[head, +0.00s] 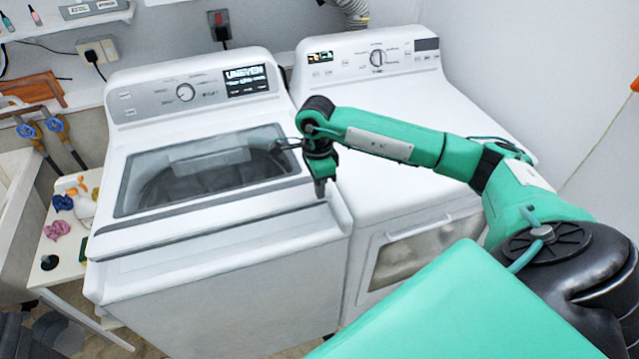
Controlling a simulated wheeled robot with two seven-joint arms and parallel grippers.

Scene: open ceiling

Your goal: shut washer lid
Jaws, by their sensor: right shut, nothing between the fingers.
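The white top-loading washer (220,288) stands on the left. Its lid (140,160), with a large dark glass window, lies down flat over the tub opening, level or nearly level with the top. I cannot tell whether a small gap is left at its edge. Through the glass a dark drum shows dimly. My right gripper (320,190) is shut and empty, pointing down at the right front corner of the lid. I cannot tell whether it touches the lid. My left gripper is not in view.
A white dryer (440,115) stands close against the washer's right side. A small white table (55,275) with a spray bottle (80,202) and coloured cloths is at the left, near a sink (15,190). A wall shelf (75,17) hangs behind.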

